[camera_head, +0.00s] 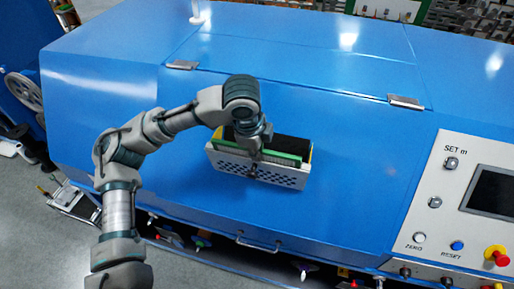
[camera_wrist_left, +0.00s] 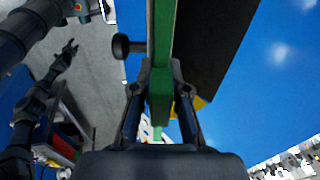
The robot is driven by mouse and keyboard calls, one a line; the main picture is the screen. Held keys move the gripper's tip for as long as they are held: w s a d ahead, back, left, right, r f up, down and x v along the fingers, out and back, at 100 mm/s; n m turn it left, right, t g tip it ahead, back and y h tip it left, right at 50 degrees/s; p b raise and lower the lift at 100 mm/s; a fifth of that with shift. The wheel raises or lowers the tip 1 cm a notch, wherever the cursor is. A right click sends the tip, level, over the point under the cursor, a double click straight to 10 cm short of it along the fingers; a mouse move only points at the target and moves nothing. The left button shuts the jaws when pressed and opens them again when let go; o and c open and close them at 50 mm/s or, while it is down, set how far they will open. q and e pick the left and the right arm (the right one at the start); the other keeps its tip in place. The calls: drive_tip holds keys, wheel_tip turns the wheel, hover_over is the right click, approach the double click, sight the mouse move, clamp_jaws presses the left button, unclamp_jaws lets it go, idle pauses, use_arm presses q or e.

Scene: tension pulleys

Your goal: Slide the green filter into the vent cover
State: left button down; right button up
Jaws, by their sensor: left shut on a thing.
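The vent cover (camera_head: 240,172) is a grey perforated plate standing out from the blue machine's sloping front, with a dark opening behind it. The green filter (camera_head: 285,158) is a long thin green strip lying along the cover's upper edge; how deep it sits is unclear. My left gripper (camera_head: 256,153) is above the cover, shut on the green filter. In the left wrist view the filter (camera_wrist_left: 163,60) runs between the two fingers, beside a black surface. A dark arm with a small claw, seemingly my right gripper (camera_wrist_left: 70,47), shows far off at left; its jaw state is too small to tell.
A round black knob (camera_wrist_left: 121,46) is left of the filter. A control panel (camera_head: 455,200) with screen and buttons is at right. A handle (camera_head: 258,244) is below. The blue surface around the vent is clear.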

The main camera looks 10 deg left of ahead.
use_arm(q)
drive_tip(key=shift+w+f, duration=0.1)
drive_tip(key=shift+f, duration=0.25)
drive_tip(key=shift+r, duration=0.4)
idle(0.5)
drive_tip(key=shift+f, duration=0.15)
drive_tip(key=shift+f, duration=0.2)
drive_tip(key=shift+r, duration=0.25)
idle(0.6)
drive_tip(key=shift+f, duration=0.1)
idle(0.5)
